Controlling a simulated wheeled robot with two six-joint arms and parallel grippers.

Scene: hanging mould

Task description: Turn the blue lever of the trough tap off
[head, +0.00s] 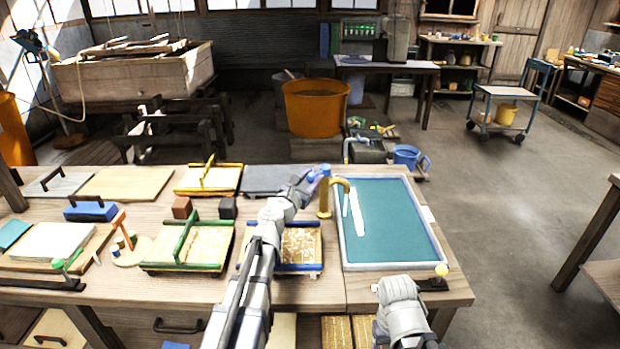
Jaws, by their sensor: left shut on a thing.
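The trough (437,240) has a pale rim and holds teal water at the right end of the bench. A brass tap (325,200) stands at its back left corner, its spout curving over the water. My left gripper (316,175) is at the top of the tap, shut on the blue lever (324,171). The fingers cover part of the lever, so its exact angle is hard to tell. My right gripper (400,300) is low at the bench's front edge, below the trough; its fingertips cannot be made out.
A yellow knob on a dark base (441,270) sits at the bench's front right, close to my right gripper. Framed moulds with green (187,240), yellow (208,180) and blue edges lie left of the tap. An orange tub (315,108) stands behind the bench. Floor at right is open.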

